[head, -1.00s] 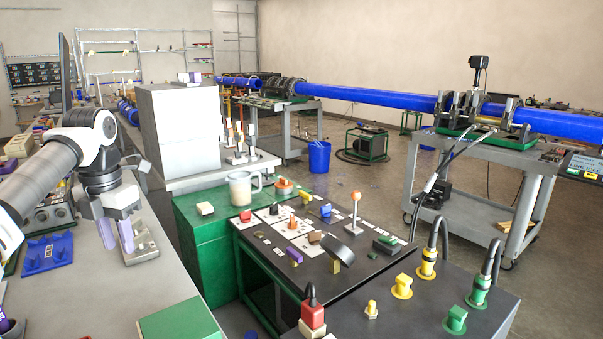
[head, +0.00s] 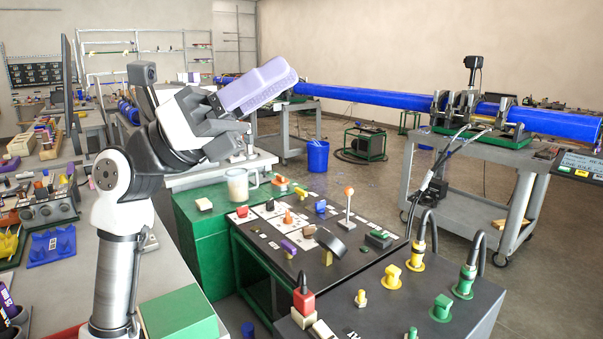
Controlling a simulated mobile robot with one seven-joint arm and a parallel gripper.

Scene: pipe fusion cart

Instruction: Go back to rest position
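My arm rises from the lower left and bends right at about the middle of the picture's height. My gripper (head: 262,84), with pale purple fingers, is raised and points to the upper right. It is in the air in front of the white box and the back workbench area. The near finger covers the other one, so the gap between them is hidden. I see no object held at the fingertips.
A control panel (head: 265,238) with levers and knobs stands centre, beside a green cabinet (head: 203,250) with a clear mug (head: 238,185). A grey bench (head: 70,295) with a blue rack (head: 52,246) is at left. A blue pipe (head: 385,98) runs behind.

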